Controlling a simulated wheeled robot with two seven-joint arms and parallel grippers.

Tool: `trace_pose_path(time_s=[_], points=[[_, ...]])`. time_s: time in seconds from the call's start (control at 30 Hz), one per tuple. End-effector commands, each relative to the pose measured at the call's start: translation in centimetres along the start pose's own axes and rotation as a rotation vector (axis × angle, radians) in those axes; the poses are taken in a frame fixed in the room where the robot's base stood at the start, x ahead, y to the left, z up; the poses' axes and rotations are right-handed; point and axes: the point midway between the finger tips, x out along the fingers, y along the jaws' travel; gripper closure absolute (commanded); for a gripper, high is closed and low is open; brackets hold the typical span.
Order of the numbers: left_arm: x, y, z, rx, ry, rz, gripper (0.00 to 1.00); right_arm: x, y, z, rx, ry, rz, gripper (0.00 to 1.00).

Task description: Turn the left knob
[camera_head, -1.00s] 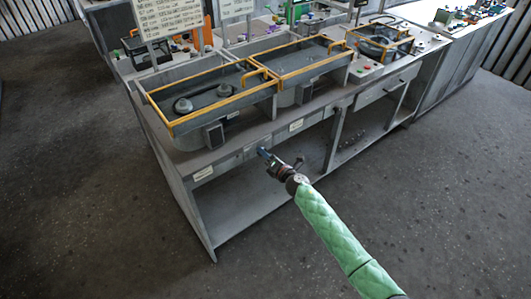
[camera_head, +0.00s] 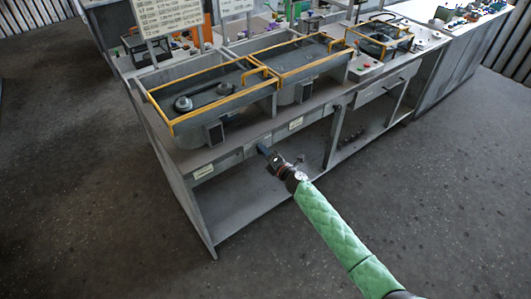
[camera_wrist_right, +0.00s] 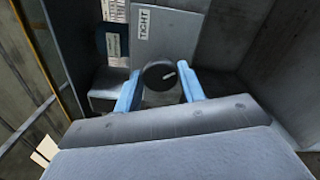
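A round black knob (camera_wrist_right: 160,75) with a white pointer mark shows in the right wrist view, on the grey front panel below a white label (camera_wrist_right: 145,38) that seems to read "TIGHT". My right gripper (camera_wrist_right: 162,92) has its two blue fingers on either side of the knob, with narrow gaps visible; contact cannot be made out. The pointer mark slants up to the right. In the head view my right gripper (camera_head: 264,149) is at the bench's front panel, and it hides the knob there. My left gripper is not in view.
The grey bench (camera_head: 190,221) carries yellow-railed trays (camera_head: 172,120) above the panel, and an open lower shelf (camera_head: 240,207) lies below. A control panel with buttons (camera_head: 362,67) is to the right. The floor in front of the bench is clear.

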Motion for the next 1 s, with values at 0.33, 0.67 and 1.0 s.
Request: trace_pose_path(time_s=[0.33,0.67,1.0], points=[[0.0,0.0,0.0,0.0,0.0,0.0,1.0,0.0,0.0,0.0,0.0,0.0,0.0,0.4],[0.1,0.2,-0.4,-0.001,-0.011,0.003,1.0,-2.5,-0.3,-0.1,-0.001,0.001,-0.001,0.4],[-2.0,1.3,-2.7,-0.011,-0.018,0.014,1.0,-6.8,-0.2,-0.1,-0.001,0.001,0.0,0.4]])
